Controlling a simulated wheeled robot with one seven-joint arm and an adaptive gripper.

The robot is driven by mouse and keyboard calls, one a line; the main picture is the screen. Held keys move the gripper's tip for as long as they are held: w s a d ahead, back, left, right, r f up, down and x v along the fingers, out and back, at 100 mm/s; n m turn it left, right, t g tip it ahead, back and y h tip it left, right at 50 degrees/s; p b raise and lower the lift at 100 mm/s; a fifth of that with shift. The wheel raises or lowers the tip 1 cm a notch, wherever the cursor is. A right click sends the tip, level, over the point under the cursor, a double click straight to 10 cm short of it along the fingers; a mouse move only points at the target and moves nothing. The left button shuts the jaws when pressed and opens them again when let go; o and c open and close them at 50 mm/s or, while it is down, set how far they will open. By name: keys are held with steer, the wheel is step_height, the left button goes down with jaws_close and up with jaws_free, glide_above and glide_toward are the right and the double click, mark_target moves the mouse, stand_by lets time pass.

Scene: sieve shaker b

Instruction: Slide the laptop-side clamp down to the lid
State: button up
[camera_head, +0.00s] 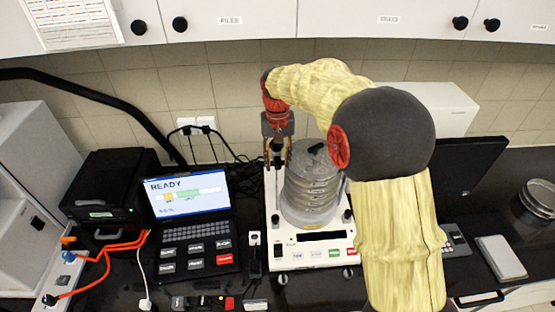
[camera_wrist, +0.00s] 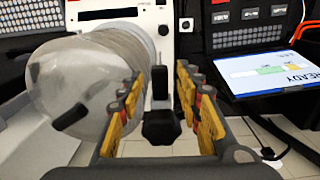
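The sieve shaker (camera_head: 310,262) stands mid-bench with a stack of round metal sieves (camera_head: 312,190). Its pale, see-through domed lid (camera_wrist: 75,90) fills the left of the wrist view. The laptop-side clamp (camera_wrist: 160,125) is a black knob and stem on the rod left of the stack in the head view. My gripper (camera_wrist: 162,78) points down over this rod; it also shows in the head view (camera_head: 278,155). Its yellow-padded fingers are on both sides of the clamp, with gaps visible beside it. I cannot tell the clamp's exact height above the lid.
The laptop (camera_head: 188,200), showing READY, stands left of the shaker. A black box (camera_head: 108,190) and orange cables are further left. Wall cupboards (camera_head: 230,18) hang above. A dark monitor (camera_head: 465,170) and a pale flat tray (camera_head: 500,257) are at right.

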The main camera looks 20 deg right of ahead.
step_height(320, 180, up, 12)
stand_by(0.6)
